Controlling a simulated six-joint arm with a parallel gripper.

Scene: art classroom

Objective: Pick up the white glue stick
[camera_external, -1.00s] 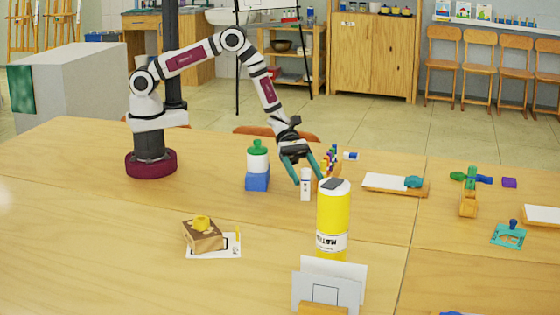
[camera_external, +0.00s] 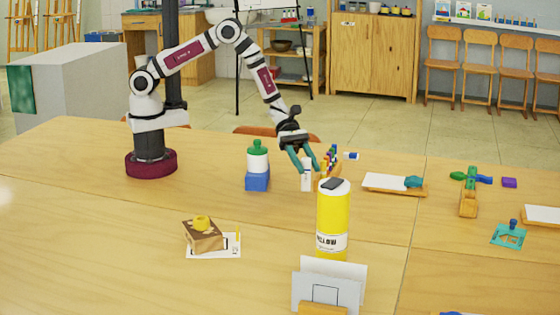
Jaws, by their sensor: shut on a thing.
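The white glue stick (camera_external: 307,181) is upright between the teal fingers of my gripper (camera_external: 305,166), near the middle of the table. My gripper points down and is shut on it. The fingers cover part of its upper body. Its lower end appears to be a little above the tabletop, though the gap is small in this view.
A yellow bottle (camera_external: 333,215) stands close in front, to the right. Several coloured markers (camera_external: 331,155) are just behind. The table (camera_external: 120,240) is clear at the front left.

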